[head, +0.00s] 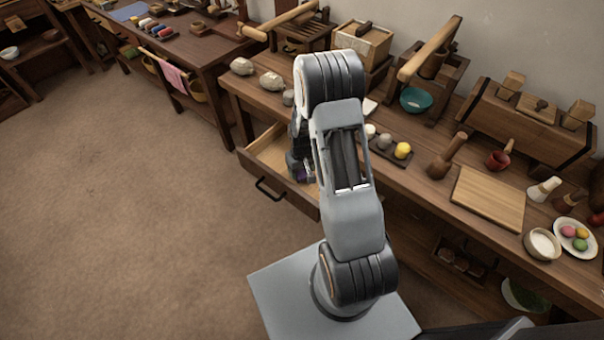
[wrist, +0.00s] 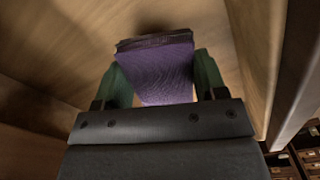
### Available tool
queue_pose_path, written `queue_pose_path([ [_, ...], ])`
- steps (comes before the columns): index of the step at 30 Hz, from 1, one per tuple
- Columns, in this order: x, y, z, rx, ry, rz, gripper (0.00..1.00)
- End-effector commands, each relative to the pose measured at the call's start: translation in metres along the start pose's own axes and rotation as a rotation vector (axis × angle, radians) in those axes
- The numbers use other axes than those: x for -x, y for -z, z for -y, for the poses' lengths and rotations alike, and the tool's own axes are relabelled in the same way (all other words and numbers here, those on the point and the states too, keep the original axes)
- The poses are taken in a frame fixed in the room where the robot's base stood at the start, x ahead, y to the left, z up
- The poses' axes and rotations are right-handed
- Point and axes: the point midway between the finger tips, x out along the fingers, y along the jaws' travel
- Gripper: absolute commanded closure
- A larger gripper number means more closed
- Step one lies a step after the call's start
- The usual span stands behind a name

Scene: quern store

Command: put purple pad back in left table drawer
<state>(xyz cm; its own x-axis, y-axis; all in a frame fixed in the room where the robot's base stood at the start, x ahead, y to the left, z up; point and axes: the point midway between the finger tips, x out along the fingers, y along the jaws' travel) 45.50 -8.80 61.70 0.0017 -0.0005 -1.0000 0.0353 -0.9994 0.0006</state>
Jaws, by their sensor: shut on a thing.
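The purple pad (wrist: 155,75) is between the two green fingers of my gripper (wrist: 165,80) in the wrist view. The gripper is shut on it. The pad has a dark edge at its far end. In the head view, my gripper (head: 301,168) is down inside the open left table drawer (head: 268,158), and a small bit of purple shows there. The drawer is pulled out and has a dark handle (head: 270,190). Pale wooden drawer walls surround the gripper in the wrist view. My arm hides part of the drawer, and I cannot tell whether the pad touches its bottom.
The long table (head: 420,185) bears stones, a teal bowl (head: 416,99), a cutting board (head: 488,197), a red cup (head: 498,159) and a plate of coloured balls (head: 574,236). Another table with a pink cloth (head: 174,77) stands at back left. The floor at left is clear.

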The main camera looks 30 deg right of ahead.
Motion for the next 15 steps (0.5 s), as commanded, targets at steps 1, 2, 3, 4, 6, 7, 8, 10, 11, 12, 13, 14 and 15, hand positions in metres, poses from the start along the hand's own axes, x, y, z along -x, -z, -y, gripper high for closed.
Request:
queue_pose_path([
  [1, -0.009, -0.002, 0.0, 0.0, 0.001, 0.006, 0.57],
  [2, -0.013, -0.002, 0.0, 0.0, 0.001, 0.006, 0.57],
  [3, -0.018, -0.001, 0.0, 0.0, 0.001, 0.004, 0.57],
  [4, -0.022, -0.001, 0.0, 0.0, 0.001, 0.004, 0.57],
  [6, -0.025, -0.001, 0.0, 0.0, 0.001, 0.002, 0.57],
  [7, -0.025, -0.001, 0.0, 0.0, 0.0, 0.002, 0.57],
  [8, -0.025, -0.001, 0.0, 0.0, 0.0, 0.001, 0.57],
  [10, -0.024, -0.001, 0.0, 0.001, 0.0, 0.001, 0.57],
  [11, -0.024, -0.001, 0.0, 0.001, 0.0, 0.001, 0.57],
  [12, -0.025, -0.001, 0.0, 0.001, 0.0, 0.001, 0.57],
  [13, -0.025, -0.001, 0.0, 0.001, 0.0, 0.001, 0.57],
  [14, -0.025, -0.001, 0.0, 0.001, 0.0, 0.001, 0.57],
  [15, -0.026, -0.001, 0.0, 0.001, 0.0, 0.002, 0.57],
])
